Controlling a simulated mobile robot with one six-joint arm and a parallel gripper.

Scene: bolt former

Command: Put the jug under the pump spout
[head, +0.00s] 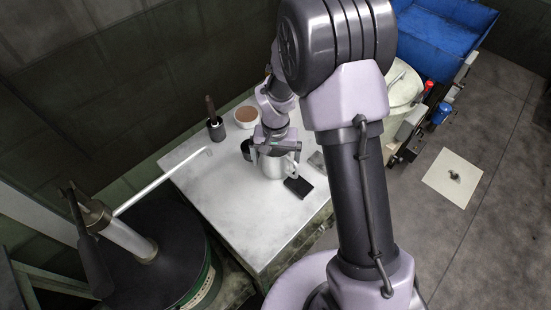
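The metal jug (272,168) stands upright on the light bench top, right of its middle, with a handle on its right side. My gripper (273,150) is directly over the jug and hides its rim. Its fingers are small and partly hidden, so I cannot tell whether they are open or shut on the jug. The pump (128,238) stands on a dark drum (180,262) at lower left. Its long pale spout (165,180) reaches up and right, and its tip (209,151) is over the bench's left part, left of the jug.
On the bench (225,205), a dark pot with a brush-like handle (215,125) and a brown-filled bowl (246,117) stand behind. A black block (299,187) lies right of the jug. A blue bin (435,45) is at upper right.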

